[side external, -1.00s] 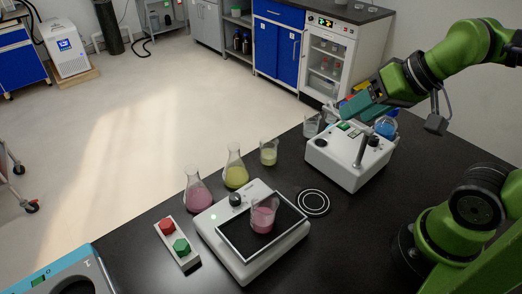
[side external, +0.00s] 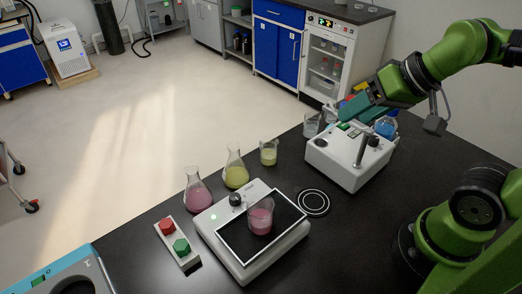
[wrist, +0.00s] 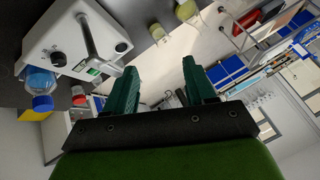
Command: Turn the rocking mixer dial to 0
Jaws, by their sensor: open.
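The rocking mixer (side external: 252,259) is a white box with a black tilting tray (side external: 285,211). A glass beaker with pink liquid (side external: 261,217) stands on the tray. My gripper (side external: 346,108), with teal fingers, is above and behind the white device with a metal post, far from the dial. In the wrist view my gripper (wrist: 159,66) is open and empty. The mixer does not show there.
The white device with a post (side external: 345,170) stands right of the mixer. A pink flask (side external: 197,196), a yellow flask (side external: 236,174) and a yellow beaker (side external: 269,154) stand behind the mixer. A red and green button box (side external: 177,245) is at its left.

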